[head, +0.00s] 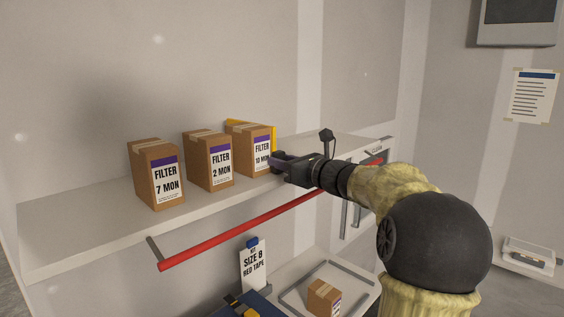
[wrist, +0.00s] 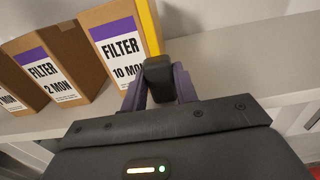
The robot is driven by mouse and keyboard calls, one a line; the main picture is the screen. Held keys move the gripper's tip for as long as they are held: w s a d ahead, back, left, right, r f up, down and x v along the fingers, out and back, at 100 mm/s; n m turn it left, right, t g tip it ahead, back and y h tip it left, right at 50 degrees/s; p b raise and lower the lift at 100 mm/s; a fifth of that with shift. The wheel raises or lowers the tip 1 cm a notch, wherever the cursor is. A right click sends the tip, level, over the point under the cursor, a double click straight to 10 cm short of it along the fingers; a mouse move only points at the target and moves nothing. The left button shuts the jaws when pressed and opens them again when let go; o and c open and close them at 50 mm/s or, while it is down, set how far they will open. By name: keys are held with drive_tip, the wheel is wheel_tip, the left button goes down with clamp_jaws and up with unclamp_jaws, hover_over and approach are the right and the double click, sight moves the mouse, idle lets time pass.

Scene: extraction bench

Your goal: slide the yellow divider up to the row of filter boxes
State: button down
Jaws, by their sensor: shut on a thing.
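The yellow divider (wrist: 149,26) stands on the shelf right beside the filter box marked 10 MON (wrist: 112,38). In the head view the divider (head: 274,138) shows only as a yellow edge behind and to the right of that box. In the head view my gripper (head: 281,161) reaches in from the right. The row also holds the 2 MON box (head: 209,160) and the 7 MON box (head: 157,174) to the left. The divider looks close against the 10 MON box; I cannot tell if they touch.
The white shelf (head: 80,222) is bare at the left end and right of the divider. A red bar (head: 240,231) runs along its front below. Lower down are a SIZE 8 RED TAPE sign (head: 253,265) and a small box (head: 323,297) in a marked frame.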

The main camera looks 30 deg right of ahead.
drive_tip(key=shift+w+d+b, duration=0.1)
drive_tip(key=shift+d+b, duration=0.2)
drive_tip(key=shift+d, duration=0.1)
drive_tip(key=c, duration=1.1)
unclamp_jaws()
drive_tip(key=shift+s+d, duration=0.1)
drive_tip(key=shift+s, duration=0.25)
drive_tip(key=b+v, duration=0.6)
drive_tip(key=v, duration=1.1)
drive_tip(key=shift+r+b, duration=0.1)
drive_tip(key=shift+b, duration=0.3)
drive_tip(key=shift+w, duration=0.1)
